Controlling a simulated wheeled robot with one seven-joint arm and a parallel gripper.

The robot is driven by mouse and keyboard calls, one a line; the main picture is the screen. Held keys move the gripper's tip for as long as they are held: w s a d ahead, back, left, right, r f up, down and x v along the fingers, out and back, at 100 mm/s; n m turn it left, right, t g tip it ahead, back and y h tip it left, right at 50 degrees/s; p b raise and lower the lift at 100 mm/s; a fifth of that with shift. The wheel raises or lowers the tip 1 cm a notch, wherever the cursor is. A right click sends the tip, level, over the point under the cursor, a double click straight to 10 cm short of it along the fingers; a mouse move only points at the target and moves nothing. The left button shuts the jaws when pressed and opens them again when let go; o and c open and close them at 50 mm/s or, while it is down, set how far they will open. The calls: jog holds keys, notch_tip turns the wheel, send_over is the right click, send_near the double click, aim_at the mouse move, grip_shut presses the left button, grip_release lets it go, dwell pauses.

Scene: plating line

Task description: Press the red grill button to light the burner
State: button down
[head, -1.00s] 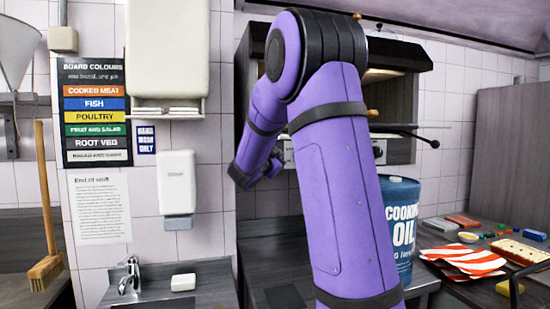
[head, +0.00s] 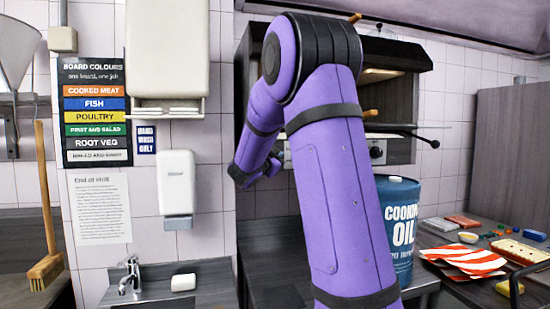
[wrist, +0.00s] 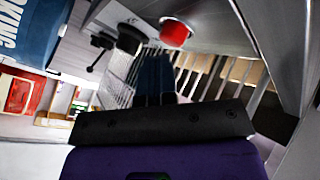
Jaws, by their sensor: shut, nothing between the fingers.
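The red grill button (wrist: 175,33) is a round red cap on the grill's metal front, near the top of the wrist view. My gripper (wrist: 155,62) shows in the wrist view with its dark fingers together and nothing between them. The fingertips appear below and slightly left of the button in the picture, apart from it. In the head view the grill (head: 400,85) is on the wall behind my purple arm. My arm hides part of the grill's front, the button and the gripper there.
Black knobs (wrist: 131,37) sit beside the button on the grill front. A blue cooking oil drum (head: 403,245) stands right of my arm; its side also shows in the wrist view (wrist: 28,30). Striped cloths (head: 465,262) and small items lie on the right counter.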

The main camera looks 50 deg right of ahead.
jog(key=shift+w+d, duration=0.25)
jog(key=shift+w, duration=0.15)
dwell(0.8)
jog(key=shift+s+a, duration=0.1)
jog(key=shift+s, duration=0.05)
jog(key=shift+s+a, duration=0.4)
jog(key=shift+s, duration=0.2)
jog(key=shift+s+a, duration=0.45)
jog(key=shift+s, duration=0.25)
jog(key=shift+s+a, duration=0.4)
jog(key=shift+s, duration=0.35)
jog(key=shift+s+a, duration=0.45)
jog(key=shift+s, duration=0.25)
jog(key=shift+w, duration=0.1)
